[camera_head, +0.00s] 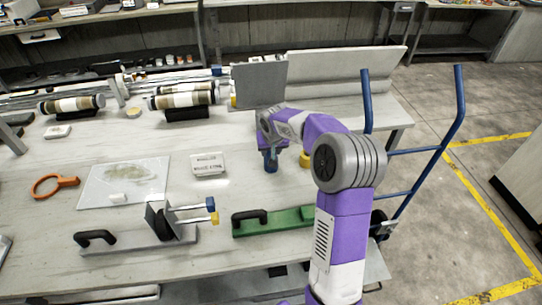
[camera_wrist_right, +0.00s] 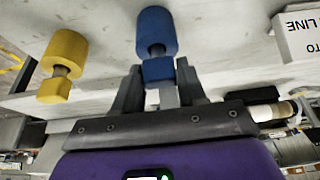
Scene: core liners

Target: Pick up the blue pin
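The blue pin (camera_wrist_right: 157,35) has a wide round part and a narrower block. It is between the fingers of my right gripper (camera_wrist_right: 160,72) in the right wrist view, with a fingertip close against each side of the block. In the head view the blue pin (camera_head: 271,164) shows low at the right gripper (camera_head: 268,148), over the table. I cannot tell whether its far end touches the table. My left gripper is in neither view.
A yellow pin (camera_head: 305,160) stands beside the blue one. A labelled white box (camera_head: 207,164) lies to the left. A green bar with a black handle (camera_head: 275,220) and a grey stand with rods (camera_head: 160,220) are nearer. A blue-framed cart (camera_head: 412,150) is at right.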

